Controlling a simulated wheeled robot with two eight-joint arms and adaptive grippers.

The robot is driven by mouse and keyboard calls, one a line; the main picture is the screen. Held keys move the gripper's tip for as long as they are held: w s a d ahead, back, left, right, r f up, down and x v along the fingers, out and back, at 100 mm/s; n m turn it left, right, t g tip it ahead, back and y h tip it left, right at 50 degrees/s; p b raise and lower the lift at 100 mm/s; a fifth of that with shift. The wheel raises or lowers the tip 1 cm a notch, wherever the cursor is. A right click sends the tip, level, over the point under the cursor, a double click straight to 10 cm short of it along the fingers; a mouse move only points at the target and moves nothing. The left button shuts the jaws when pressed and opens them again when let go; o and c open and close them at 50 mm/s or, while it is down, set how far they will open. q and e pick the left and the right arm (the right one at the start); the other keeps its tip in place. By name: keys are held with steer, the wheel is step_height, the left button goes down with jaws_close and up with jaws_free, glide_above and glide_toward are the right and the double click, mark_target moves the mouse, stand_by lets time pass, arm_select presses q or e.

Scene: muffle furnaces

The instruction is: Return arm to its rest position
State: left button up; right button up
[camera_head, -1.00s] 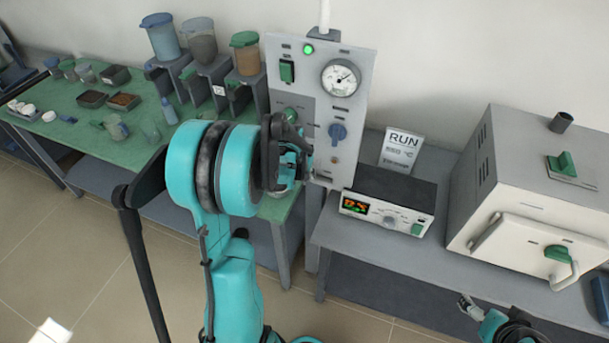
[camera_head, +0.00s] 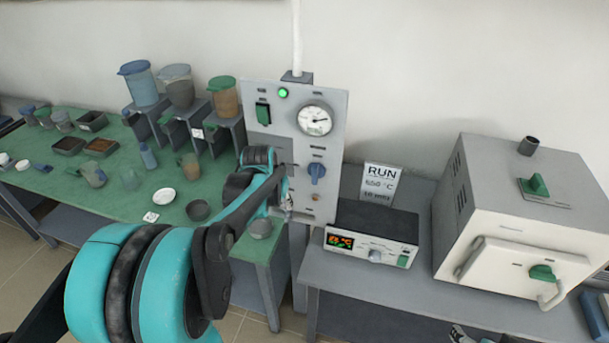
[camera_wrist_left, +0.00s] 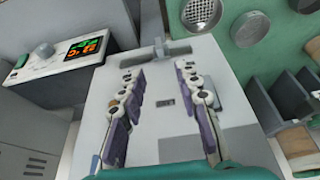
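My left arm, teal and black, comes in from the lower left of the head view and reaches up to the gauge panel. My left gripper (camera_head: 286,196) is small there and partly hidden by the arm, in front of the panel's lower part.
The upright gauge panel (camera_head: 330,150) stands close to the left gripper. A controller box (camera_head: 372,240) and a white furnace (camera_head: 515,235) occupy the grey bench at right. The green table (camera_head: 120,205) at left holds jars, trays and dishes. Open floor lies in front of the table.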

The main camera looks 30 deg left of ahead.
arm_select(q)
steer(key=s+d+m+t, duration=0.1)
steer(key=s+d, duration=0.6)
steer(key=d, duration=0.3)
steer(key=s+d+r+m+t+h+b, duration=0.1)
steer(key=s+d+t, duration=0.1)
steer(key=s+d, duration=0.5)
steer(key=d, duration=0.4)
steer(key=shift+s+r+m+b, duration=0.15)
steer(key=shift+r+m+b, duration=0.15)
stand_by(1.6)
